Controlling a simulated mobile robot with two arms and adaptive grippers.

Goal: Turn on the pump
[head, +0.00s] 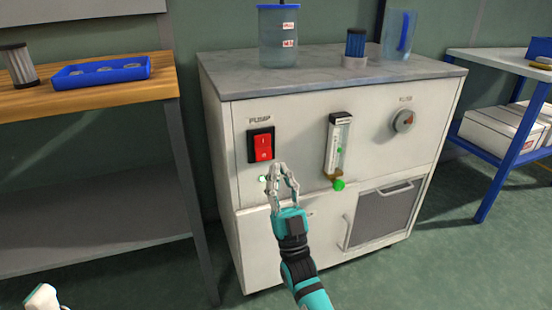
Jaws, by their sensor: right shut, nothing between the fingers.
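The pump switch (262,146) is a red rocker in a black frame, under a label reading PUMP, on the front of a white cabinet (285,115). A small pale green light (263,178) shows just below it. My right gripper (278,168) is shut and empty, with its fingertips just below the switch in the picture. I cannot tell whether it touches the panel. Only a white and teal part of my left arm shows at the bottom left corner; its gripper is out of view.
A flow meter (338,145) with a green knob (338,185) and a round dial (403,120) are to the right on the panel. A blue-lidded container (278,42) and jug (398,35) stand on top. A wooden bench (90,95) holds a blue tray (100,72) at left.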

